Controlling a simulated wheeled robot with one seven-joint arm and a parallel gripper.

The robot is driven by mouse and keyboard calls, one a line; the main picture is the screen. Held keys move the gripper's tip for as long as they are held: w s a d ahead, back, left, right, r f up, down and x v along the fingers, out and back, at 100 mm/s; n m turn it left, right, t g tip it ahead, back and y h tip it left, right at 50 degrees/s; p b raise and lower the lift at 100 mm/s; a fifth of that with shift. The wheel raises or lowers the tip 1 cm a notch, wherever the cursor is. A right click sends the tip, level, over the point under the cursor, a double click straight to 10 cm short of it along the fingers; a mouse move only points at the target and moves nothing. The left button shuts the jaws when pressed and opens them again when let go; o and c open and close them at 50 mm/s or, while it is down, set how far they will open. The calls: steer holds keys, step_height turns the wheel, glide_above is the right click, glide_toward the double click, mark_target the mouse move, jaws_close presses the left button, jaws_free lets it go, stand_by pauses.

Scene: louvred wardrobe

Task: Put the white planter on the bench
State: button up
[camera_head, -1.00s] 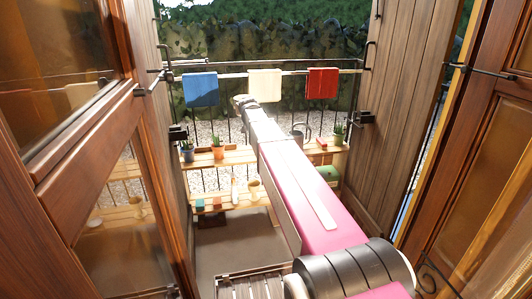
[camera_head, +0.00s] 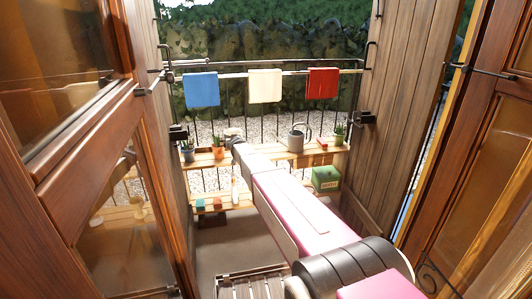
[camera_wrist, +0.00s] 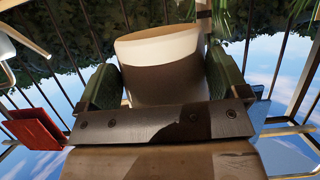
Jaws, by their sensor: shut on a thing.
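The white planter (camera_wrist: 160,65) is between my two fingers in the wrist view. Its rim is bright white and its lower part lies in dark shadow. My gripper (camera_wrist: 163,85) is shut on it from both sides. In the head view my gripper (camera_head: 234,138) is at the far end of my arm, in front of the railing near the upper wooden plank; a small pale patch shows there, but the planter is hardly visible. The wooden bench (camera_head: 280,158) has an upper plank and a lower one along the railing. I cannot tell whether the planter touches it.
An orange pot (camera_head: 218,149), a plant pot (camera_head: 187,152), a grey watering can (camera_head: 297,139) and a red block (camera_head: 322,144) stand on the upper plank. A green box (camera_head: 325,178) sits lower right. Blue (camera_head: 202,89), cream and red cloths hang above. Wooden doors flank the opening.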

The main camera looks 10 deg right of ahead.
steer(key=shift+w+f, duration=0.25)
steer(key=shift+f, duration=0.1)
steer(key=w+d+f, duration=0.4)
steer(key=w+d, duration=0.1)
steer(key=w+d+f, duration=0.2)
steer(key=d, duration=0.1)
steer(key=shift+w+d+f, duration=0.1)
steer(key=shift+w+f, duration=0.3)
steer(key=shift+f, duration=1.95)
steer(key=shift+f, duration=0.25)
steer(key=o, duration=0.6)
steer(key=shift+r, duration=0.1)
